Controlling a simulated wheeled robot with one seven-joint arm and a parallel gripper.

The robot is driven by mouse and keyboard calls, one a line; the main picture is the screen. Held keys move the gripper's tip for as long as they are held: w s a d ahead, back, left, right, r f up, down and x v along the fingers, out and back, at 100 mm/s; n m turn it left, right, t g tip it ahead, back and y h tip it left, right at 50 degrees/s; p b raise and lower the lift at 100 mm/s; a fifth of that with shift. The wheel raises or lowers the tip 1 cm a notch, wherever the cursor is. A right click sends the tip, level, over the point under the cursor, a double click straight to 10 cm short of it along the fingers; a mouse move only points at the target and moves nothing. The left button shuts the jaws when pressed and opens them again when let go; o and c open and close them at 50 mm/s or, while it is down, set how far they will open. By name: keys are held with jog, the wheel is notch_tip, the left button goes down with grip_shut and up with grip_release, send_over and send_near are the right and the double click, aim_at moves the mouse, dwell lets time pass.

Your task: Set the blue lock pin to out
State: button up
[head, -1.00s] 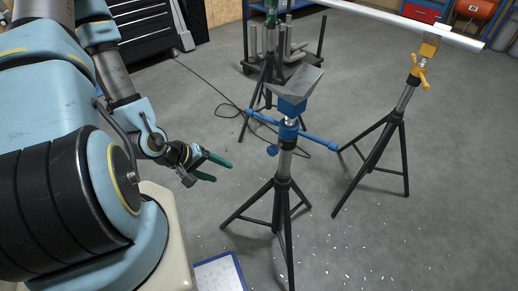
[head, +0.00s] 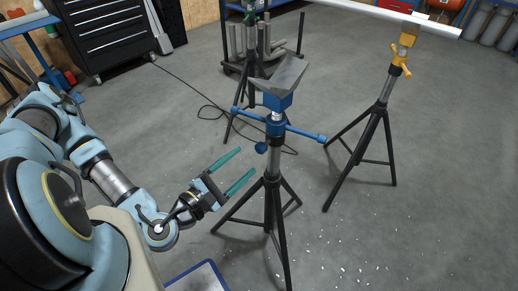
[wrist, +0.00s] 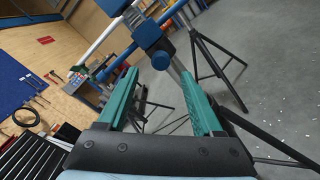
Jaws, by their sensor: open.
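The blue stand (head: 278,100) stands upright on a black tripod, with a V-shaped grey head and a blue cross handle. The blue lock pin (head: 261,147) is a round knob on the left side of its post, below the handle. It also shows in the wrist view (wrist: 160,60), beyond the fingertips. My gripper (head: 246,161) is open and empty, its green fingers pointing at the post, just left of and below the pin in the head view. The wrist view shows the fingers (wrist: 156,80) spread, with the pin apart from them. How far the pin sticks out is too small to tell.
A yellow stand (head: 385,95) is at the right and a green-topped stand (head: 251,50) behind, with a white pipe (head: 380,12) across the back. The blue stand's tripod legs (head: 277,210) spread near my gripper. A blue-edged panel (head: 200,278) lies at the bottom. Open floor lies right.

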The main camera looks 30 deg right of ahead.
aim_at(258, 150)
jog(key=x, duration=0.7)
jog(key=shift+w+d, duration=0.1)
jog(key=shift+d, duration=0.45)
grip_shut()
jog(key=shift+f, duration=0.1)
dwell(0.8)
